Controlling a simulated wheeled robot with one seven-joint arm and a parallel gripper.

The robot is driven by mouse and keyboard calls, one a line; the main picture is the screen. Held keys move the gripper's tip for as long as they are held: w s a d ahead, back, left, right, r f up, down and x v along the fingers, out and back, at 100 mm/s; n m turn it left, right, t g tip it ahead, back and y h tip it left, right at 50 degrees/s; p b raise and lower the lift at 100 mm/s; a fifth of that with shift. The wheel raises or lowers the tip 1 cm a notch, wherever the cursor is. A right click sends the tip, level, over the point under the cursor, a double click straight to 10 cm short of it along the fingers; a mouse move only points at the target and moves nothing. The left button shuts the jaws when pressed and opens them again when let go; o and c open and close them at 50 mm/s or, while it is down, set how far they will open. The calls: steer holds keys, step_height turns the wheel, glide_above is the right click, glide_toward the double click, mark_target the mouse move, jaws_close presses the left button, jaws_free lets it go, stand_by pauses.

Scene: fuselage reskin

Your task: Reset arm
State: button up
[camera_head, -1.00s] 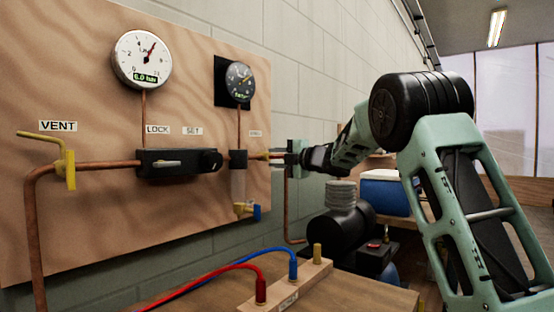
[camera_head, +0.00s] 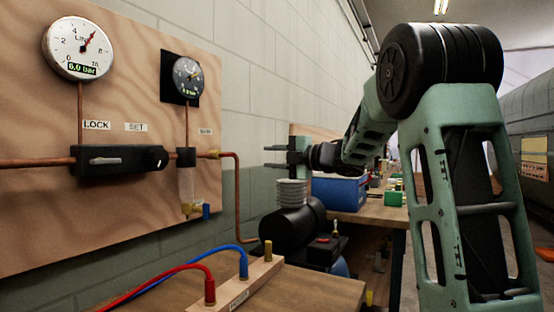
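My gripper (camera_head: 275,157) is at the end of my green and black arm, in the middle of the view. Its two dark fingers point left and are spread apart, with nothing visible between them.
A wooden board (camera_head: 130,130) carries a white gauge (camera_head: 78,48) reading 6.0 bar, a dark gauge (camera_head: 186,76) and a black valve block (camera_head: 118,160). A compressor (camera_head: 290,228) stands below my gripper. A blue cooler (camera_head: 338,193) sits on a bench behind.

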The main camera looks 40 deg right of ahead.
steer(key=shift+s+d, duration=0.15)
steer(key=shift+s, duration=0.35)
steer(key=shift+r, duration=0.1)
